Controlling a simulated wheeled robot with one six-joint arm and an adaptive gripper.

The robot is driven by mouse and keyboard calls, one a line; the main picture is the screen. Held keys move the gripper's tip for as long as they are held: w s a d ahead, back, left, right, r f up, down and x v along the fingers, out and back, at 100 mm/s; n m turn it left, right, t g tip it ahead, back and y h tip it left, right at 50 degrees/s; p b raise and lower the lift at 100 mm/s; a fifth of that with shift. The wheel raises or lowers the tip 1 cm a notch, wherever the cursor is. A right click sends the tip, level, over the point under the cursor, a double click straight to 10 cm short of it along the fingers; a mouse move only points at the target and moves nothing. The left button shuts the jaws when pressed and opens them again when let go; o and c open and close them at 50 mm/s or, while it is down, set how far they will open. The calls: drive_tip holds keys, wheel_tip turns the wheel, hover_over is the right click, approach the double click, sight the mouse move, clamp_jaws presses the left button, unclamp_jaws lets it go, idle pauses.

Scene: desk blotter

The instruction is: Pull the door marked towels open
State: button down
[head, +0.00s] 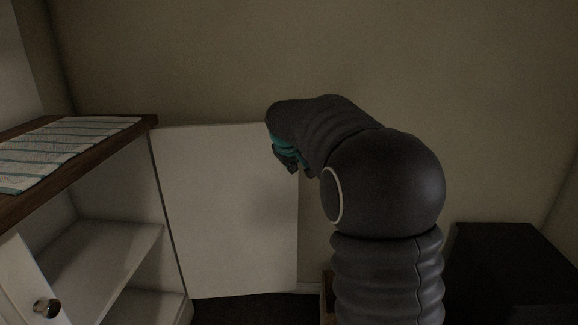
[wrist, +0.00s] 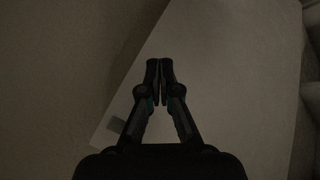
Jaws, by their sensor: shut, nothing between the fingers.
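A white door panel (head: 225,215) stands swung wide open from the right side of the white cabinet (head: 125,195), whose shelves show. I can read no towels marking on it. My gripper (head: 290,165) is at the upper right part of this door, near its free edge. In the wrist view the gripper's fingers (wrist: 160,75) are together with nothing between them, and the pale door panel (wrist: 235,75) lies behind them. Whether the fingers touch the door I cannot tell. A small grey patch (wrist: 117,125) shows near the panel's edge; what it is is unclear.
A second white door (head: 28,280) with a round knob (head: 46,307) is at the lower left. A striped cloth (head: 65,148) lies on the wooden top (head: 150,122). A dark box (head: 508,265) stands at the lower right. The wall (head: 200,60) is close behind the door.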

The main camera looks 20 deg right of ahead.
drive_tip(key=shift+w+d, duration=0.2)
drive_tip(key=shift+w, duration=0.2)
drive_tip(key=shift+d, duration=0.2)
drive_tip(key=shift+s, duration=0.2)
